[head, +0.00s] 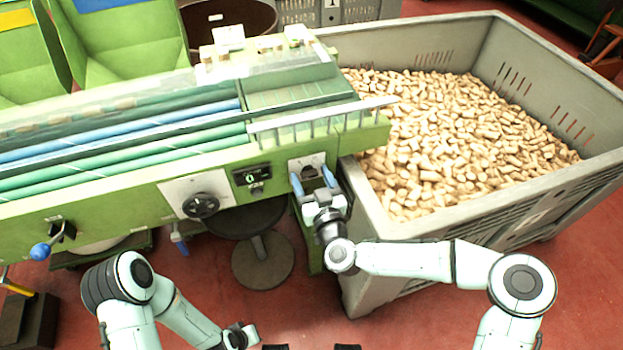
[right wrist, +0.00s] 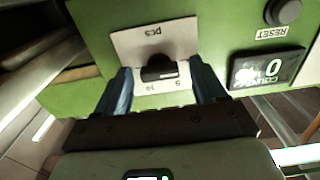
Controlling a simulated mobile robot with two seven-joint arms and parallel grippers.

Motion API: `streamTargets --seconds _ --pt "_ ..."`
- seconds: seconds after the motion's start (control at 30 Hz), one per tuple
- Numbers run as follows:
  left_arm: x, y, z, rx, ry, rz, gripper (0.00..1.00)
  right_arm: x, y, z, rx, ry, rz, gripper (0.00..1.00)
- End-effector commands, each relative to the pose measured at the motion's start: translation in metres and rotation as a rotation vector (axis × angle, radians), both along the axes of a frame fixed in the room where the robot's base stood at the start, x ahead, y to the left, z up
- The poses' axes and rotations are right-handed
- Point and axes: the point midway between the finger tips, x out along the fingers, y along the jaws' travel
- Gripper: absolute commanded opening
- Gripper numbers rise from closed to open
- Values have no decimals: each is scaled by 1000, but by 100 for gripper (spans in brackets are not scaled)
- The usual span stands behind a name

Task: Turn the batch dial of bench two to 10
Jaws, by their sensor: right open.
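The batch dial (right wrist: 158,73) is a small black knob on a pale plate lettered "pcs" with small numerals, set in the green bench front. I cannot read where the knob points. In the head view its plate (head: 306,161) is partly covered by my right gripper (head: 312,179). That gripper is open, its blue fingers on either side of the knob in the right wrist view (right wrist: 161,88). I cannot tell whether they touch it. My left gripper (head: 240,337) is low in the head view, away from the bench, its jaws too small to judge.
A counter display (right wrist: 268,69) reading 0 and a RESET button (right wrist: 284,12) are beside the dial. A larger black knob (head: 201,205) is further left on the bench. A grey bin (head: 365,205) of corks stands close on the right. A stool (head: 262,260) is below.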

Motion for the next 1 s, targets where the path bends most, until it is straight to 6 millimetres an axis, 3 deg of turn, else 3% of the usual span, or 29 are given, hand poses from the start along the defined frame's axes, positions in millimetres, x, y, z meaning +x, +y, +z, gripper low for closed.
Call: streamTargets --seconds 0.3,0.47,1.0 --pt "1 0 0 1 -3 1 0 2 1 0 1 0 0 67" --pt "1 0 0 1 -2 1 0 2 1 0 0 0 0 15" --pt "-3 -2 2 -4 7 -3 0 2 1 1 123 38 1 14"
